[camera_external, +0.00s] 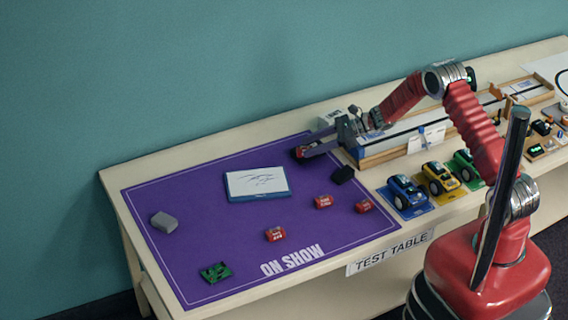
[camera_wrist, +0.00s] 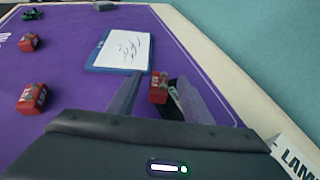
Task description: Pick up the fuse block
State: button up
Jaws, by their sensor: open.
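Several small red blocks with white lettering too small to read lie on the purple mat (camera_external: 200,196); they look like fuse blocks. One red block (camera_external: 301,151) is at my gripper's fingertips near the back edge of the mat. It also shows in the wrist view (camera_wrist: 158,88), between the two fingers, with a gap to its right. My gripper (camera_external: 306,149) is open, low over the mat, its fingers on either side of this block. A dark piece (camera_wrist: 175,96) shows just right of the block, partly hidden. Other red blocks (camera_external: 275,234) (camera_external: 323,202) (camera_external: 364,206) lie nearer the front.
A blue-framed whiteboard (camera_external: 257,183) lies mid-mat. A black block (camera_external: 342,175) lies near the mat's right edge. A grey block (camera_external: 164,222) and a green board (camera_external: 215,272) lie leftward. Toy cars (camera_external: 407,192) and a wooden-edged track (camera_external: 400,147) stand to the right.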

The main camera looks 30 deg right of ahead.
jog(key=shift+x, duration=1.3)
jog(key=shift+c, duration=0.6)
grip_shut()
